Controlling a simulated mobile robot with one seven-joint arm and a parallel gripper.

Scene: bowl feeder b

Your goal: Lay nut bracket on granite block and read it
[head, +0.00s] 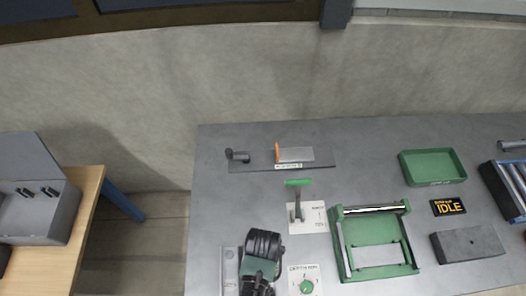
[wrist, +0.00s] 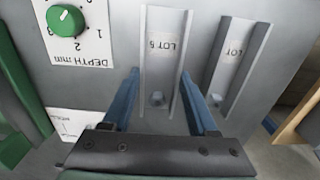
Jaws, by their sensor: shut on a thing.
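In the wrist view a grey channel-shaped piece labelled "LOT 5" (wrist: 163,60), with a small round nut-like part near its lower end, lies between the blue fingers of my gripper (wrist: 160,82). I take it to be the nut bracket, and my gripper is shut on it. It appears to lie flat at the bench; whether it touches the surface I cannot tell. In the head view my gripper (head: 260,270) is over the bench's front left and hides it. The granite block (head: 467,244) is a dark grey slab at the right of the bench, apart from my gripper.
A second channel labelled "LOT 6" (wrist: 235,60) is beside the first. A dial plate (head: 305,280), a lever plate (head: 307,217) and a green-framed fixture (head: 413,265) stand between my gripper and the block. A green tray (head: 432,167) and an "IDLE" display (head: 448,207) are behind it.

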